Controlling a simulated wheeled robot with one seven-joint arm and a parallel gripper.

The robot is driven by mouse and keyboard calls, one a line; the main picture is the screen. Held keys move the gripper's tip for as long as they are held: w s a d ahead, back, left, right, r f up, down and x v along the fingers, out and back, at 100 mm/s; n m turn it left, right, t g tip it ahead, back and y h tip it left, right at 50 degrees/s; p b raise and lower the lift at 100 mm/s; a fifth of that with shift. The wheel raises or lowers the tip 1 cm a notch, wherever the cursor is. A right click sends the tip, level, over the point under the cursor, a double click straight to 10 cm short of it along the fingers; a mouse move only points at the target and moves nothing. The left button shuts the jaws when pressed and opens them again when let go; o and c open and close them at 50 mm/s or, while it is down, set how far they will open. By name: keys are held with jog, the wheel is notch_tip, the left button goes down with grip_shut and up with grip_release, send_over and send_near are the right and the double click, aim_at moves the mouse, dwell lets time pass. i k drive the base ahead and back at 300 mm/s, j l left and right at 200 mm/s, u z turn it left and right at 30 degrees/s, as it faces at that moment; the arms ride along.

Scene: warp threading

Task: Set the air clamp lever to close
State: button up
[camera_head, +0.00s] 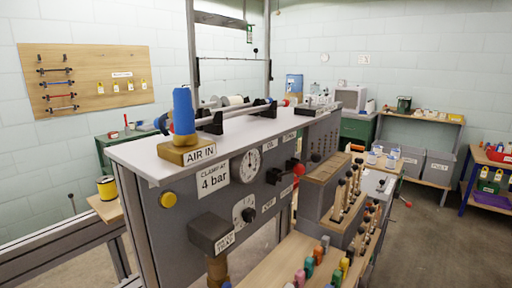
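A machine cabinet (165,225) with a white top stands in the middle of the head view. On its grey front is a black lever block (273,176) with a red knob (292,163) beside it. Small labels sit around it, too small to read surely, so I cannot tell its setting or whether it is the air clamp lever. My gripper is not in view.
A second dial (244,209) and a dark box (211,233) jut from the panel. A wooden shelf with several coloured pegs (309,267) projects below right. Grey rails (62,245) run at left. Open floor (440,235) lies at right, before side tables with bins (440,168).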

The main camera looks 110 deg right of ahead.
aim_at(316, 158)
jog(key=k+z, duration=0.35)
jog(key=k+l+z, duration=0.15)
jog(key=k+z, duration=0.2)
jog(key=k+l+z, duration=0.3)
jog(key=k+j, duration=0.05)
jog(key=j, duration=0.05)
